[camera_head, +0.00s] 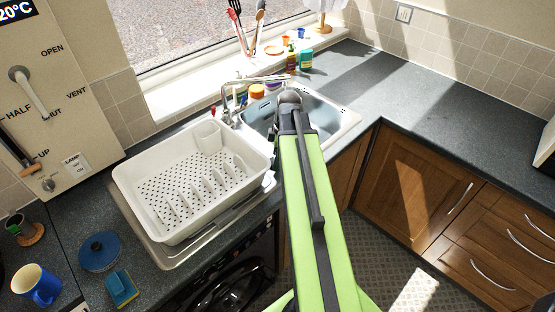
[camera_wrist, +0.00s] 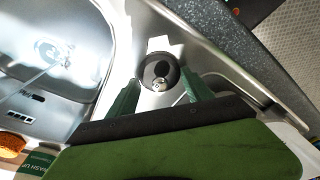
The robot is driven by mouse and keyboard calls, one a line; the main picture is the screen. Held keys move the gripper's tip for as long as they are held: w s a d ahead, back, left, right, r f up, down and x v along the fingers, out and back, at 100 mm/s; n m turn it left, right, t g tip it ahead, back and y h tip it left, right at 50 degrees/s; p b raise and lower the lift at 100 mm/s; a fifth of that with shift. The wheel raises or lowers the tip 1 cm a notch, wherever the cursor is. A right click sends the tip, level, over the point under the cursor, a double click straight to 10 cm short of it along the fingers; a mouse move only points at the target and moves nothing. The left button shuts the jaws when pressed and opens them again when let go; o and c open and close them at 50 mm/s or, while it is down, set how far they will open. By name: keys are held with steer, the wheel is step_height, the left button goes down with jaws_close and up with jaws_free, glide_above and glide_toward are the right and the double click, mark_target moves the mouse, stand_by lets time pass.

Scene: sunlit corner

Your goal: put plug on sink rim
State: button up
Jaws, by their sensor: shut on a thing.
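The plug (camera_wrist: 158,70), a dark round disc with a shiny metal middle, shows in the wrist view between the tips of my gripper's two green fingers. My gripper (camera_wrist: 161,86) is shut on it. Bright steel of the sink rim (camera_wrist: 128,62) lies around and below the plug; I cannot tell whether the plug touches it. The sink basin (camera_wrist: 70,75) is to the left. In the head view my arm reaches over the sink (camera_head: 335,108), with my gripper (camera_head: 289,100) at its far end. The plug is hidden there.
A white dish rack (camera_head: 155,205) stands on the drainer left of my arm. The tap (camera_head: 228,105) is behind it, by the basin. Bottles (camera_head: 305,60) and utensils stand near the window. The worktop (camera_head: 450,120) at right is clear.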

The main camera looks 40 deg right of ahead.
steer(key=shift+f, duration=0.15)
steer(key=o, duration=1.4)
step_height(320, 180, up, 12)
steer(key=s+d+p, duration=0.1)
steer(key=p, duration=1.1)
steer(key=shift+d, duration=0.2)
steer(key=w+a+m+g+h, duration=0.1)
steer(key=a+m, duration=0.9)
steer(key=a, duration=1.9)
steer(key=shift+w+a+m, duration=0.3)
steer(key=shift+w+a, duration=0.05)
steer(key=shift+w, duration=0.25)
